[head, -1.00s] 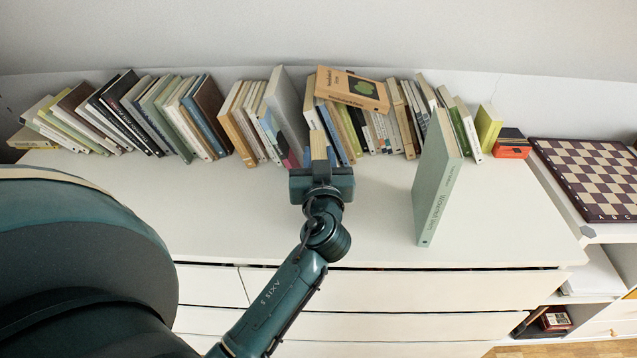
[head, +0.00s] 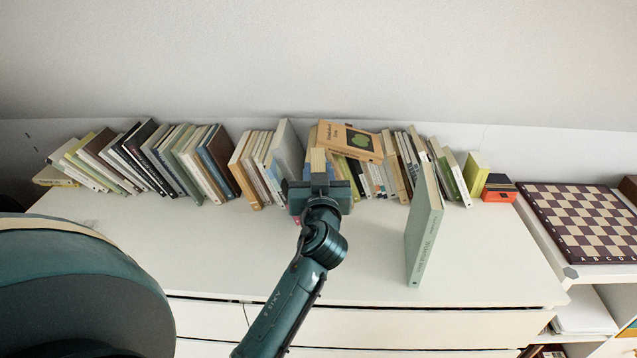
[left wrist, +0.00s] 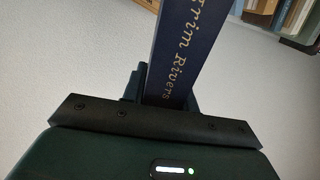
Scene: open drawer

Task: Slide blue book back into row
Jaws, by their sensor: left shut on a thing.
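The blue book is a dark navy volume with gold lettering on its spine (left wrist: 184,55), seen close up in the left wrist view. My left gripper (head: 318,180) is shut on it by the spine. In the head view the book's pale page edge (head: 318,160) shows just beyond the jaws, upright, at the front of the row of books. How deep it sits between its neighbours is hidden by the gripper. An orange book (head: 350,141) lies flat across the row's top just behind. My right gripper is not in view.
A pale green book (head: 424,228) stands alone on the white dresser top (head: 190,245), right of my arm. An orange and black box (head: 499,188) and a chessboard (head: 582,222) are farther right. The dresser's front left is clear.

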